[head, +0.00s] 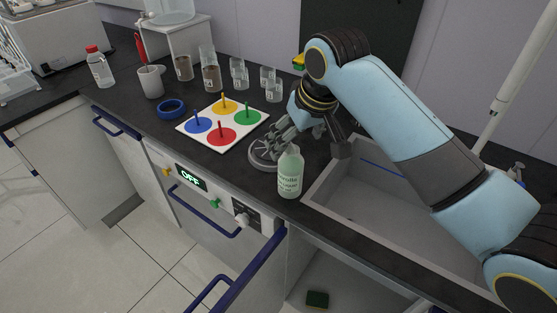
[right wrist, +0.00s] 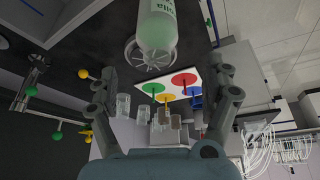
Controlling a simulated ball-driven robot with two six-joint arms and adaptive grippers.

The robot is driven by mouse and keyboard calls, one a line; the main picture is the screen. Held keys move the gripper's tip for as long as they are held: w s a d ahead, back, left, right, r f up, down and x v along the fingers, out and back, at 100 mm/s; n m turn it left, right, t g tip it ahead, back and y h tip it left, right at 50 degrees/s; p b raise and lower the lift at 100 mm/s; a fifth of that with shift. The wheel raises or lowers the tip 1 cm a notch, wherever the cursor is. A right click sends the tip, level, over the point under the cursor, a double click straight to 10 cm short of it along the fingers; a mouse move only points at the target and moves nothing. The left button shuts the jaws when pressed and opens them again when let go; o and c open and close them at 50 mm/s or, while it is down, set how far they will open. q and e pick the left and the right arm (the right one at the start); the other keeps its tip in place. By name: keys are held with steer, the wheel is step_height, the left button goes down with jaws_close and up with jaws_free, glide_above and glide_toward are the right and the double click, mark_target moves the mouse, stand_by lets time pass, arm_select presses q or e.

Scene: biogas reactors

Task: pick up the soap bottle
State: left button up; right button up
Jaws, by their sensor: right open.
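The soap bottle (head: 290,174) is pale green and translucent with a printed label. It stands upright at the counter's front edge, left of the sink. My right gripper (head: 308,146) is just behind the bottle in the head view, its fingers spread and empty. In the right wrist view the bottle (right wrist: 157,28) shows at the top centre, in line with the gap between the open fingers (right wrist: 163,68) and beyond their tips. My left gripper is not in view.
A grey round drain-like piece (head: 264,153) lies close left of the bottle. A white board with coloured discs (head: 223,122) lies further left. The sink (head: 335,187) is on the right. Glass beakers (head: 239,74), a blue ring (head: 171,109) and a red-capped bottle (head: 100,70) stand behind.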

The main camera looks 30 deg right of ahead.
mark_target(291, 151)
steer(key=x, duration=0.4)
steer(key=shift+s+f, duration=0.1)
steer(key=shift+f, duration=0.2)
steer(key=shift+w+f, duration=0.2)
steer(key=shift+f, duration=0.05)
steer(key=x, duration=0.4)
steer(key=shift+w+d+f+p, duration=0.15)
steer(key=shift+d+f+p, duration=0.05)
steer(key=shift+p, duration=0.1)
steer(key=shift+w+f, duration=0.1)
steer(key=shift+f, duration=0.15)
steer(key=shift+c, duration=0.2)
steer(key=c, duration=1.4)
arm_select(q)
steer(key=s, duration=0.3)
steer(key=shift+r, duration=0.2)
arm_select(e)
steer(key=shift+c, duration=0.3)
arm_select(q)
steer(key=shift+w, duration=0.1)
arm_select(e)
steer(key=shift+r, duration=0.1)
